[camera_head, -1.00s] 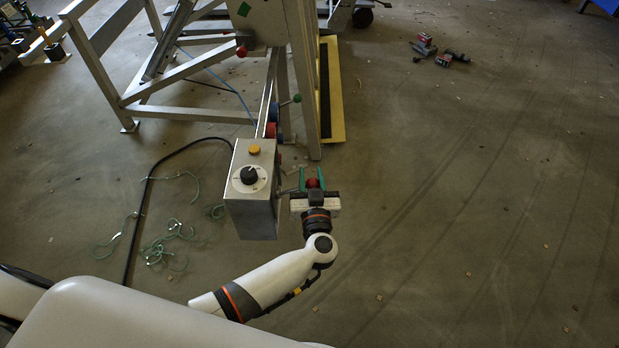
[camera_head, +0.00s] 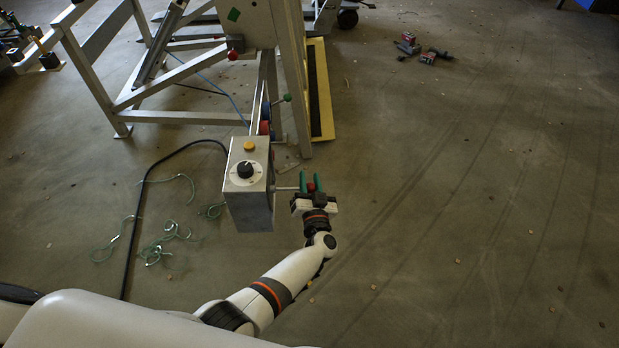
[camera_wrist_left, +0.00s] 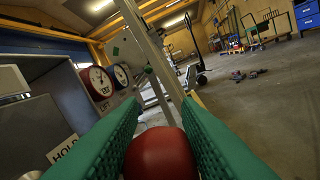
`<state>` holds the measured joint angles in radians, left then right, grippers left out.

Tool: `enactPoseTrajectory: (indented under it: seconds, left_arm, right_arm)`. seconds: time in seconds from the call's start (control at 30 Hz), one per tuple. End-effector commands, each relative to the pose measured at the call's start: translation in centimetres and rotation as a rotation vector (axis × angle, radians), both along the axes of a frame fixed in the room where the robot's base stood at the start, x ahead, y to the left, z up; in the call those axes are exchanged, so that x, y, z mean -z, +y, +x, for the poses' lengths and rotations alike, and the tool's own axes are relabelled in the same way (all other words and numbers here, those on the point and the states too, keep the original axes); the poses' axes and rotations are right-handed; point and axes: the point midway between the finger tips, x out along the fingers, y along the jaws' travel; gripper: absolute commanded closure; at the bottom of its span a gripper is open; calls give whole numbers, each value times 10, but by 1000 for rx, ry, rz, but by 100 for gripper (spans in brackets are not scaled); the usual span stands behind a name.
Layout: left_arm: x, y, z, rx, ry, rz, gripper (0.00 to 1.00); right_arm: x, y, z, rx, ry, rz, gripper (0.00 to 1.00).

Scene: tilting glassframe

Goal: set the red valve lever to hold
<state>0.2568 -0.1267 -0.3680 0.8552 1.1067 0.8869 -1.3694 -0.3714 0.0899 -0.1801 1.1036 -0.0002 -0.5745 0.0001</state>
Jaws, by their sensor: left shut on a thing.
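The red valve lever ends in a red ball knob (camera_head: 311,187), and its thin metal rod (camera_head: 287,189) comes out of the right side of a grey control box (camera_head: 249,213). My left gripper (camera_head: 310,182) has green fingers and is shut on the knob, one finger on each side. In the left wrist view the red knob (camera_wrist_left: 160,155) fills the space between the green fingers. A label reading HOLD (camera_wrist_left: 63,148) shows at the lower left there, partly hidden by the left finger. The lever's exact setting cannot be told. My right gripper is not in view.
The box carries a black dial (camera_head: 245,170) and a yellow button (camera_head: 249,146). Behind it stand a green-knobbed lever (camera_head: 287,98) and a metal frame (camera_head: 180,117). A black cable (camera_head: 137,215) and green string lie left. The floor at right is mostly clear.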

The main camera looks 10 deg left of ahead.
Motion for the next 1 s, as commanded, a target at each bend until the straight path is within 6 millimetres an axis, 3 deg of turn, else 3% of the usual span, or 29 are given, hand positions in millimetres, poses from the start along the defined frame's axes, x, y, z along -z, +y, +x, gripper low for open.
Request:
enactPoseTrajectory:
  seconds: [0.1, 0.6, 0.63, 0.73, 0.77, 1.0]
  left_arm:
    - [9, 2, -3, -7, 18, 25, 100]
    - [10, 4, -3, -10, 23, 49, 100]
    - [11, 4, -3, -10, 23, 49, 68]
    - [10, 4, -3, -9, 21, 49, 52]
    - [9, 4, -3, -9, 20, 49, 48]
    - [7, 2, -1, -5, 17, 49, 48]
  right_arm:
    - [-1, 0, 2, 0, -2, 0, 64]
    - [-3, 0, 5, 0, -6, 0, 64]
    - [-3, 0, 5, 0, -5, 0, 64]
    - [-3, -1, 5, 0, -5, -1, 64]
    - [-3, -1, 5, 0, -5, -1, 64]
    - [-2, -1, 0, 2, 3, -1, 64]
